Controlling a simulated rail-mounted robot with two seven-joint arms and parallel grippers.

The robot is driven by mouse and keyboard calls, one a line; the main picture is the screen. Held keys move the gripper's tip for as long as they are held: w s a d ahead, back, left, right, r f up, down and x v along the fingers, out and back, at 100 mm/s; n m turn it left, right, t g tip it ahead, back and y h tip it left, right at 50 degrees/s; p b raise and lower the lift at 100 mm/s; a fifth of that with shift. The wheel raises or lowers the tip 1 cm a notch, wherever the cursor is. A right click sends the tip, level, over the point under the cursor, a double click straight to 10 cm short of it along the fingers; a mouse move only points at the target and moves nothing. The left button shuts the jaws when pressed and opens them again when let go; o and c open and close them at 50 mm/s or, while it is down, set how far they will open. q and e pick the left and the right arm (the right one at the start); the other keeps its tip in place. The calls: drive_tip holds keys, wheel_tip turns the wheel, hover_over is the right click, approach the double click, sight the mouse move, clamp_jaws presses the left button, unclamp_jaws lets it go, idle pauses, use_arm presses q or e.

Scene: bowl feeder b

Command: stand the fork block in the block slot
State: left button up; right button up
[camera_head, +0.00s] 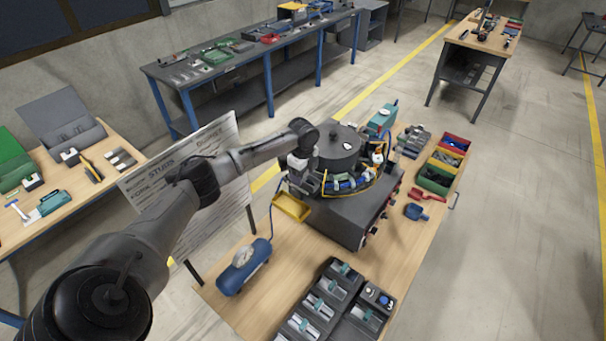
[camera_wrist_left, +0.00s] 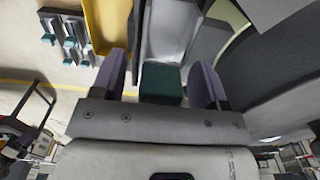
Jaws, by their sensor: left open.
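My left gripper (camera_head: 304,182) is at the near-left side of the bowl feeder (camera_head: 338,150), above the yellow tray. In the left wrist view its two purple-padded fingers (camera_wrist_left: 158,85) are apart, with a teal block (camera_wrist_left: 161,80) between them at the end of a pale grey chute (camera_wrist_left: 170,32). This may be the fork block; its lower part is hidden by the gripper body. I see gaps beside the block, so it does not look gripped. Dark slotted holders (camera_head: 325,300) with pale, teal-topped pieces stand at the bench's near end; which slot is the block slot is unclear. My right gripper is not seen.
The yellow tray (camera_head: 291,207) sits under the gripper. A blue cylinder (camera_head: 243,267) lies at the bench's left edge. Red, yellow and green bins (camera_head: 436,177), a red tool and a blue scoop (camera_head: 416,212) are on the right. Bare wood lies between the feeder and holders.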

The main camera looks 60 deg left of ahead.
use_arm(q)
wheel_tip(320, 180, up, 12)
drive_tip(key=shift+f+b, duration=0.1)
drive_tip(key=shift+b, duration=0.75)
idle(1.1)
drive_tip(key=shift+c, duration=0.3)
